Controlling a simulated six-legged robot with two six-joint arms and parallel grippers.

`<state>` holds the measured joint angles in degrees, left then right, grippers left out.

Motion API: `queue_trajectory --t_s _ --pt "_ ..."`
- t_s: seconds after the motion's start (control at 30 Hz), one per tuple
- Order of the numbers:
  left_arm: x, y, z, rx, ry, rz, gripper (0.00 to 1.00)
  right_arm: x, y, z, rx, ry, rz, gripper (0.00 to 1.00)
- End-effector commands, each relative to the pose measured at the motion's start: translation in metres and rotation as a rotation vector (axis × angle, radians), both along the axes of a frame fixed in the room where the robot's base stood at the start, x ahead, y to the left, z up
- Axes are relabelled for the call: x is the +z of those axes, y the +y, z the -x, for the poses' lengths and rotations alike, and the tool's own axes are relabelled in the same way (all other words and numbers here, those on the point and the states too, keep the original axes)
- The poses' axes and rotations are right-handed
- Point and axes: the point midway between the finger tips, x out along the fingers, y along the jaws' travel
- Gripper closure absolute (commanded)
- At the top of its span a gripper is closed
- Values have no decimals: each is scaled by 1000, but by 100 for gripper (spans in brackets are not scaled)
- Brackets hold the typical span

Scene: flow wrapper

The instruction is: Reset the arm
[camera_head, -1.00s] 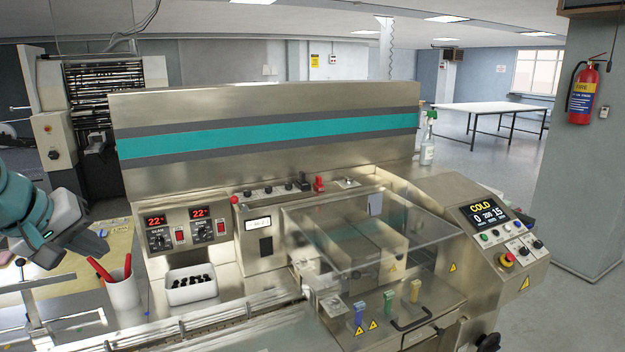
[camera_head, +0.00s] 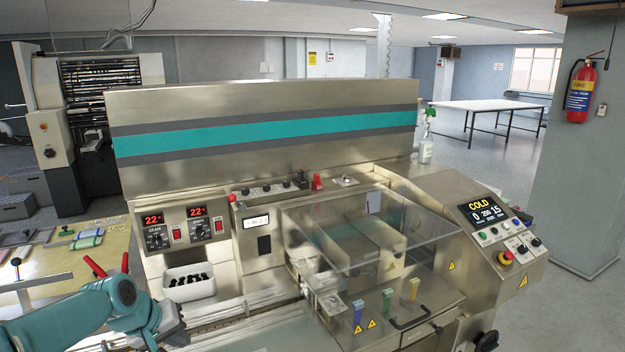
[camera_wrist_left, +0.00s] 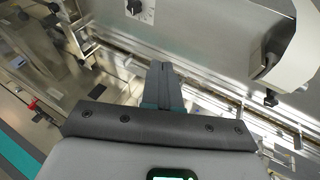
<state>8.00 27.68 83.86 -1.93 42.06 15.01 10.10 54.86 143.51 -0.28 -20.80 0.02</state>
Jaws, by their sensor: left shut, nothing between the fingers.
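My left arm (camera_head: 70,315) comes in low from the left in the head view, teal and grey. Its left gripper (camera_head: 180,336) is over the front infeed track, just below the white bin. In the left wrist view the gripper's two dark fingers (camera_wrist_left: 161,72) lie together, shut, with nothing between them. They point at the steel machine front and its guide rail. My right gripper is in neither view.
The steel flow wrapper (camera_head: 260,105) fills the middle. A white bin (camera_head: 189,290) of dark pieces stands close to my left gripper. Red-handled tools (camera_head: 95,266) rise behind my arm. A clear cover (camera_head: 360,235) sits to the right. Coloured packs (camera_head: 88,238) lie on the left table.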

Motion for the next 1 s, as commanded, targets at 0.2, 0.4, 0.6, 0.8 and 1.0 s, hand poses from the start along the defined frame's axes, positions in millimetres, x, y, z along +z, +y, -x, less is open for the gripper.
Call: queue_trajectory --t_s 0.2,0.4,0.6,0.8,1.0 --pt "-99 -37 27 -72 75 1 100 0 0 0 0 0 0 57" --pt "-176 -71 72 -134 135 5 100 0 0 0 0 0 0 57" --pt "-240 -102 135 -197 197 11 100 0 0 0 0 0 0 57" --pt "-285 -130 214 -263 262 20 100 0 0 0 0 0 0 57" --pt "-303 -148 281 -316 309 27 100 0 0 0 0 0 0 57"
